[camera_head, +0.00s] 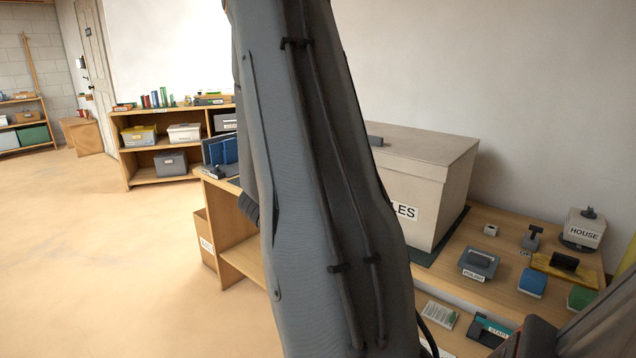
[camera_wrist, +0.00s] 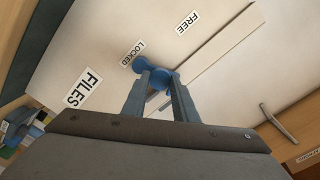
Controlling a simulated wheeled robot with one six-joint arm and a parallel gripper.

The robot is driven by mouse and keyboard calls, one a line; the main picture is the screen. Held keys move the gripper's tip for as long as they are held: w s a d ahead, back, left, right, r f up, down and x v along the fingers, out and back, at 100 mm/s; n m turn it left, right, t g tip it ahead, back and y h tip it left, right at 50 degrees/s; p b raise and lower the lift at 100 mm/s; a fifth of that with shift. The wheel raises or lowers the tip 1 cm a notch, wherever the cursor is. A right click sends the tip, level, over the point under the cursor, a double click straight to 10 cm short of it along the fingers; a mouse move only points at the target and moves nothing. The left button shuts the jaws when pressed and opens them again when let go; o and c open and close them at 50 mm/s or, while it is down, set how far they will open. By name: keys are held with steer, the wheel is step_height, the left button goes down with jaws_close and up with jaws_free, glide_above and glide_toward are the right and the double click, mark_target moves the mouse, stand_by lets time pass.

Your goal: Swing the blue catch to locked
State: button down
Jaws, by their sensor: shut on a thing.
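The cream FILES box (camera_head: 432,160) stands on the wooden bench in the head view, partly hidden behind my arm. The wrist view shows its face (camera_wrist: 75,45) close up, with a FILES label (camera_wrist: 84,88), a LOCKED label (camera_wrist: 132,52) and a FREE label (camera_wrist: 187,22). The blue catch (camera_wrist: 140,64) is on this face. One rounded end shows close to the LOCKED label, and another blue part sits between my fingertips. My gripper (camera_wrist: 160,80) is shut on that part. The fingers hide some of the catch, so its exact angle is hard to tell. The head view does not show my gripper.
The bench (camera_head: 480,275) right of the box holds several small items, including a grey tray (camera_head: 479,263), a blue block (camera_head: 532,283) and a HOUSE box (camera_head: 584,228). A low shelf (camera_head: 160,165) stands at the back left. The floor at left is clear.

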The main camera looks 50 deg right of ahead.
steer(key=m+b, duration=0.1)
steer(key=s+m+b, duration=0.1)
steer(key=m+b, duration=0.3)
steer(key=shift+s+r, duration=0.2)
steer(key=shift+s, duration=0.15)
steer(key=shift+m, duration=0.3)
steer(key=c, duration=1.4)
jaws_free()
steer(key=shift+s, duration=0.1)
steer(key=a, duration=0.8)
